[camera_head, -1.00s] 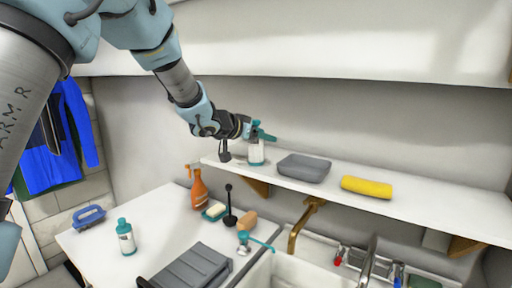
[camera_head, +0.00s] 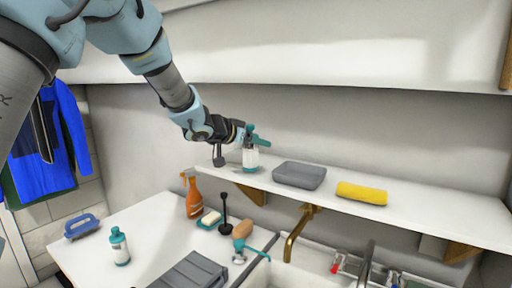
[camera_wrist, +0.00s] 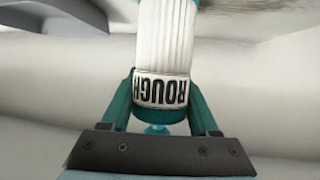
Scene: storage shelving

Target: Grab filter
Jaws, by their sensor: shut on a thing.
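The filter (camera_head: 250,158) is a white cylinder with a teal top, upright at the left end of the wall shelf. My gripper (camera_head: 245,136) is shut on it near its top. In the wrist view the filter (camera_wrist: 165,40) shows white ribs and a band lettered "ROUGH". The teal fingers of my gripper (camera_wrist: 162,105) lie on both sides of that band. I cannot tell whether the filter's base touches the shelf.
The shelf (camera_head: 410,219) also holds a grey box (camera_head: 300,175) and a yellow roll (camera_head: 362,193) to the right. Below are an orange spray bottle (camera_head: 194,198), a teal-capped bottle (camera_head: 120,247), a blue-handled brush (camera_head: 83,227) and a brass tap (camera_head: 297,235). The wall stands close behind.

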